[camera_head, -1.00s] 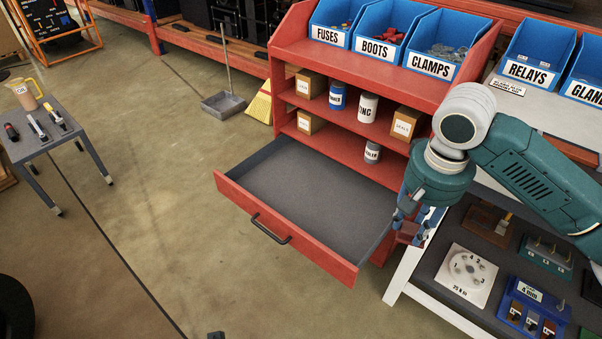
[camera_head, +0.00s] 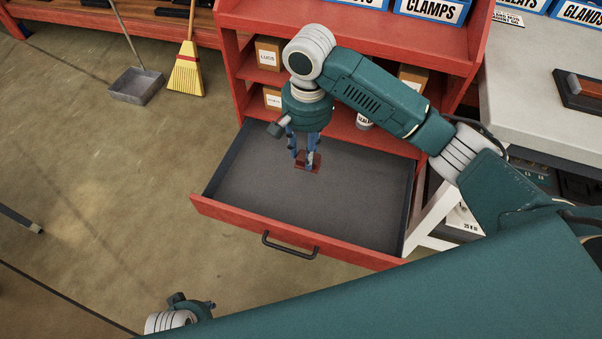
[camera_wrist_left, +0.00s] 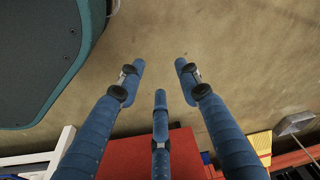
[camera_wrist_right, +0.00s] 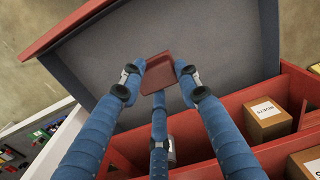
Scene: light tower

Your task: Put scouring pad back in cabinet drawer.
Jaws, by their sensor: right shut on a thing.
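The scouring pad (camera_head: 307,160) is a small dark-red block, held in the fingertips of my right gripper (camera_head: 305,158). It also shows between the blue fingers in the right wrist view (camera_wrist_right: 158,72). The pad is over the grey floor of the open cabinet drawer (camera_head: 250,185); I cannot tell whether it touches the floor. The drawer has a red front with a black handle. My left gripper (camera_wrist_left: 160,75) has its fingers spread with nothing between them, above the concrete floor. In the head view only part of the left wrist shows at the bottom.
The red cabinet shelf (camera_head: 345,130) above the drawer holds boxes and cans close behind my right arm. A white workbench (camera_head: 530,110) stands at the right. A broom (camera_head: 186,70) and dustpan (camera_head: 137,86) are at the left. The drawer is otherwise empty.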

